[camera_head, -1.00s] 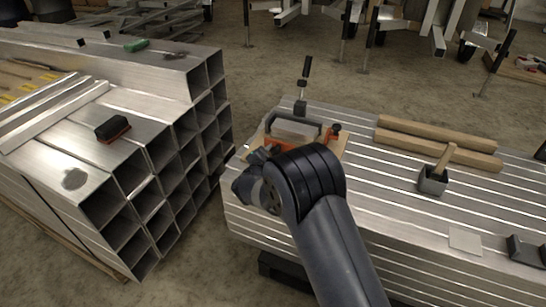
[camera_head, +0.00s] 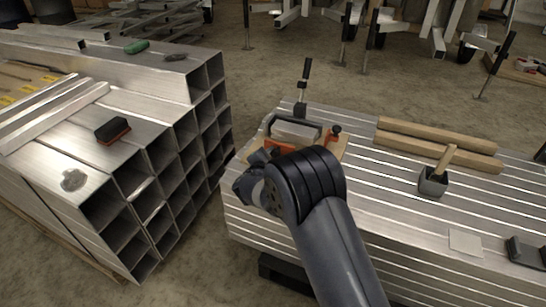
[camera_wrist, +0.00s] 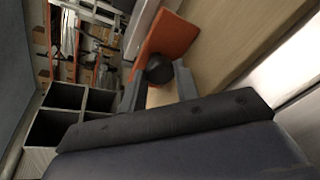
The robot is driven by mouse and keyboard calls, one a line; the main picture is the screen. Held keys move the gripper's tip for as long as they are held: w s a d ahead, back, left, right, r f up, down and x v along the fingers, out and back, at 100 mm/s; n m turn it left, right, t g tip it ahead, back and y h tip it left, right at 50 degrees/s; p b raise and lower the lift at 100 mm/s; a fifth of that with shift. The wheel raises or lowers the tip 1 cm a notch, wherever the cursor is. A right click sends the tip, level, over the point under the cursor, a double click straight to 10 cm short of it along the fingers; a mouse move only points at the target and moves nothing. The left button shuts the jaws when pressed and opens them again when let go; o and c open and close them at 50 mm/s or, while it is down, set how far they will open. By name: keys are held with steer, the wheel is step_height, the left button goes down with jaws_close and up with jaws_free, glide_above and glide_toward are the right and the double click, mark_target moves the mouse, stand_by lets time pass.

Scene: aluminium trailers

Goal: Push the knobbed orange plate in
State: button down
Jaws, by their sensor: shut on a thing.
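The knobbed orange plate (camera_wrist: 178,36) shows in the wrist view, tilted, beside pale wood. Its black round knob (camera_wrist: 160,69) sits between the two fingers of my gripper (camera_wrist: 158,88), which is shut on it. In the head view an orange part (camera_head: 281,149) shows at the front of a fixture on a wooden board, just beyond my gripper (camera_head: 252,172). My wrist hides the knob and the fingertips there. I cannot tell how far in the plate sits.
The fixture has an upright black-handled clamp (camera_head: 304,80) and an orange part with a dark knob (camera_head: 335,130) at right. Wooden bars (camera_head: 440,137) and a mallet (camera_head: 434,182) lie on the profile stack to the right. Open square tubes (camera_head: 155,175) stand left, across a gap.

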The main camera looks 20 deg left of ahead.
mark_target(276, 152)
steer(key=shift+w+d+b, duration=0.2)
steer(key=shift+w+b, duration=0.4)
steer(key=shift+w, duration=1.65)
steer(key=c, duration=1.3)
jaws_free()
steer(key=shift+c, duration=0.2)
steer(key=p+v, duration=0.2)
steer(key=v, duration=0.8)
steer(key=shift+s, duration=0.4)
steer(key=shift+c, duration=0.3)
